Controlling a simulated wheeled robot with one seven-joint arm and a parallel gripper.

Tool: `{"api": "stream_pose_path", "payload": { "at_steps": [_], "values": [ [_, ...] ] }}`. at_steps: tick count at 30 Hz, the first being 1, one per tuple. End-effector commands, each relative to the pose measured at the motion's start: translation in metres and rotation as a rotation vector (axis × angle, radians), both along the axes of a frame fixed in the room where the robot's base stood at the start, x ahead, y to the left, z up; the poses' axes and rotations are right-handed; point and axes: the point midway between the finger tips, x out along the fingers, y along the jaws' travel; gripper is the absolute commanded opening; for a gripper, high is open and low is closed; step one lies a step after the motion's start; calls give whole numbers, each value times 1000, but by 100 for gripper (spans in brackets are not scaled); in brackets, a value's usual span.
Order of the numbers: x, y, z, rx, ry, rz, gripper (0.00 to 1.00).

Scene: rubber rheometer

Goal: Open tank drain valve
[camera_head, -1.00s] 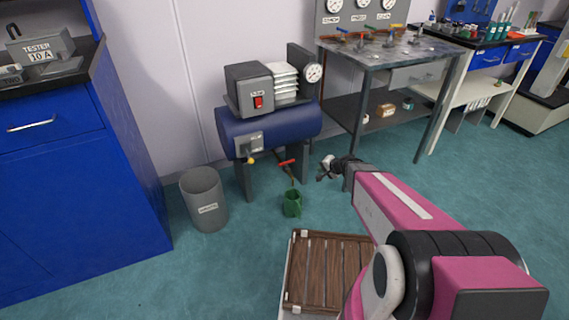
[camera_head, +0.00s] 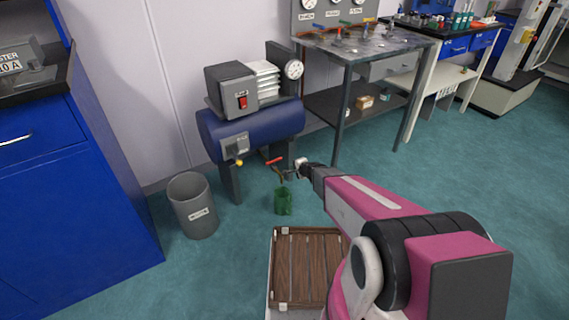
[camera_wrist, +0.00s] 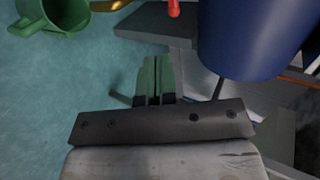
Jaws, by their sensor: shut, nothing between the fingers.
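The blue tank (camera_head: 255,130) stands on dark legs against the wall.
A grey bin (camera_head: 193,205) stands left of the tank. A metal workbench (camera_head: 375,45) with a lower shelf stands to the right. A blue cabinet (camera_head: 80,190) is at the far left. Floor around the cup is clear.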

Motion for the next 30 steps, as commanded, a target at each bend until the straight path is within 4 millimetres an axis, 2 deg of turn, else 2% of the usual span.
{"api": "stream_pose_path", "payload": {
  "at_steps": [8,21,27,30],
  "values": [
    [19,12,-13,0,0,1,0],
    [77,50,-53,0,0,1,0],
    [100,67,-50,0,-2,2,0],
    [104,70,-50,0,0,1,0]
  ]
}}
